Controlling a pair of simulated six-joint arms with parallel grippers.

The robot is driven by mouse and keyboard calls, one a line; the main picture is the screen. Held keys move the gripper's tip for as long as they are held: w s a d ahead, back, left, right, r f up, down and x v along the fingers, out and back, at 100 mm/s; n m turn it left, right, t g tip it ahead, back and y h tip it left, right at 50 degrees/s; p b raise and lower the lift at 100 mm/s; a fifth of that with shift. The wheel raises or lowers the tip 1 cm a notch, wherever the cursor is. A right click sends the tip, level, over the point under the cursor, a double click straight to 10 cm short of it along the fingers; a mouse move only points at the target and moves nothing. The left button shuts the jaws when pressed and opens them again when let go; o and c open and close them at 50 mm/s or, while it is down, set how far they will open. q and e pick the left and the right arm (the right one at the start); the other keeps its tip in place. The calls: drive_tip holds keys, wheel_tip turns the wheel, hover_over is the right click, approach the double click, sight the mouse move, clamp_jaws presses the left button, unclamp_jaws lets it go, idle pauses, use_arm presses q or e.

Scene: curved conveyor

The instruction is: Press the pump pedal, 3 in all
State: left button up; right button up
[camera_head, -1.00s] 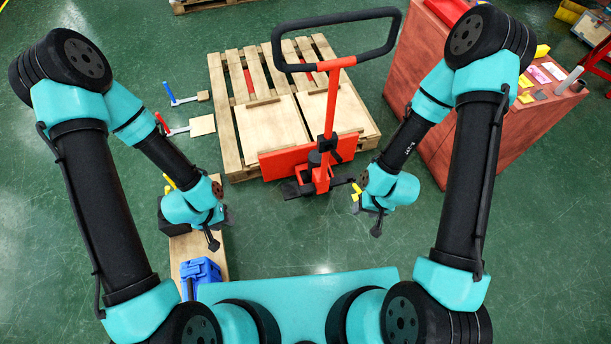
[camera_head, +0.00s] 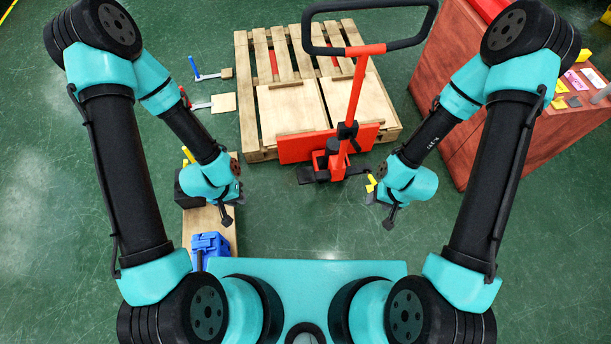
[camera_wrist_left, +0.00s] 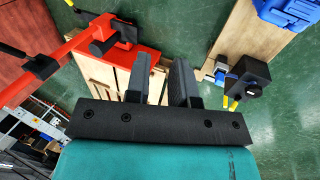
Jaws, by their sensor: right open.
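A red pallet jack (camera_head: 334,160) stands at the front of a wooden pallet, its handle tilted up and back. Black pedal-like parts jut from its base, one on the left (camera_head: 307,174) and one on the right (camera_head: 358,170); I cannot tell which is the pump pedal. My left gripper (camera_head: 232,203) is open and empty, left of the jack and apart from it. Its spread fingers show in the left wrist view (camera_wrist_left: 162,82), with the jack (camera_wrist_left: 65,60) at upper left. My right gripper (camera_head: 379,207) is open and empty, just right of the jack's base, not visibly touching the pedals.
The pallet (camera_head: 249,110) carries flat boards. A red-brown workbench (camera_head: 470,130) stands at right. Green floor between my grippers is clear.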

use_arm(q)
clamp_jaws()
idle(1.4)
